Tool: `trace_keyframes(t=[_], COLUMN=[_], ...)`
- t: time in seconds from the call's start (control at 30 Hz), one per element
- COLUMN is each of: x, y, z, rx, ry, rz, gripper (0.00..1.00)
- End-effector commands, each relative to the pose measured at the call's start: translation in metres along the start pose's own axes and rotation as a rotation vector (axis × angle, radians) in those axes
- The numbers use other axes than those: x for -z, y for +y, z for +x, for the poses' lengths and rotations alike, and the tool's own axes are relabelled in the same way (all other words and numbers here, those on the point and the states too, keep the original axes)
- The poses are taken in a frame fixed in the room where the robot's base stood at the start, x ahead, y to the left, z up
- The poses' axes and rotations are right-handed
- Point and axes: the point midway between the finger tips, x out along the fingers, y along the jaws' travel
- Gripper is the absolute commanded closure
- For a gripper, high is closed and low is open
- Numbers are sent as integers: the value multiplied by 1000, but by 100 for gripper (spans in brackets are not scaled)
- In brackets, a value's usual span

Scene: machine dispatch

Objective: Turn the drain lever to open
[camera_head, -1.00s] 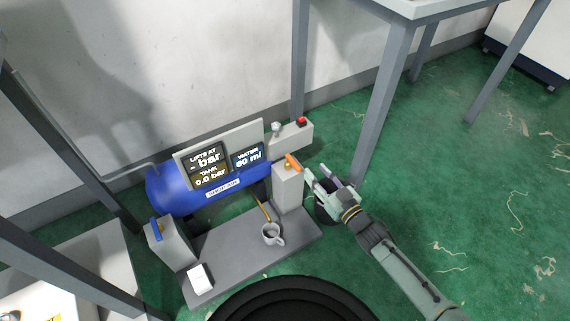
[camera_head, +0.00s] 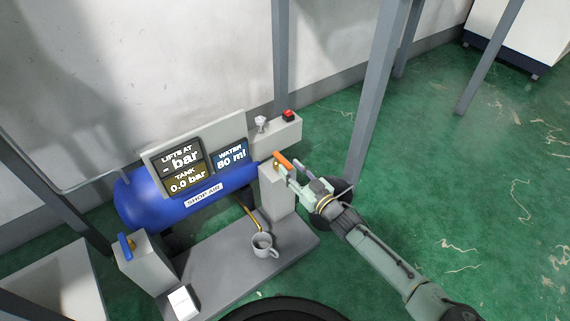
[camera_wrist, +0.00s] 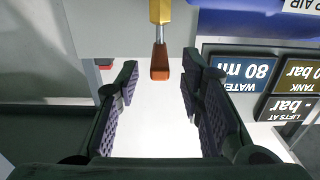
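An orange lever (camera_head: 283,159) sits on a brass fitting on top of the right grey post (camera_head: 277,192). A blue lever (camera_head: 126,246) stands on the left grey post (camera_head: 147,265). I cannot tell from a label which one is the drain lever. My gripper (camera_head: 296,169) is beside the orange lever, coming from the right. In the wrist view my gripper (camera_wrist: 158,92) is open, with its two fingers well apart. The orange lever (camera_wrist: 160,62) points into the gap between them, and neither finger visibly touches it.
A blue tank (camera_head: 150,204) carries a panel reading water 80 ml and tank 0.0 bar. A mug (camera_head: 263,246) stands on the grey base (camera_head: 225,265) under a brass tube. A red button (camera_head: 288,115) is on a box behind. A table leg (camera_head: 378,100) rises behind my gripper.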

Motion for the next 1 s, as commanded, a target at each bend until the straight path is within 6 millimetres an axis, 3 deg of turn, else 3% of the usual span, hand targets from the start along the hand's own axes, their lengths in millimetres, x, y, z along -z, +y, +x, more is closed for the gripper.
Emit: trace_keyframes(t=[0.2,0.6,1.0], x=[-1,0,0], y=[-1,0,0], z=[31,39,38], rx=[1,-1,0], ry=[0,-1,-1], rz=[0,1,1], gripper=[65,65,91])
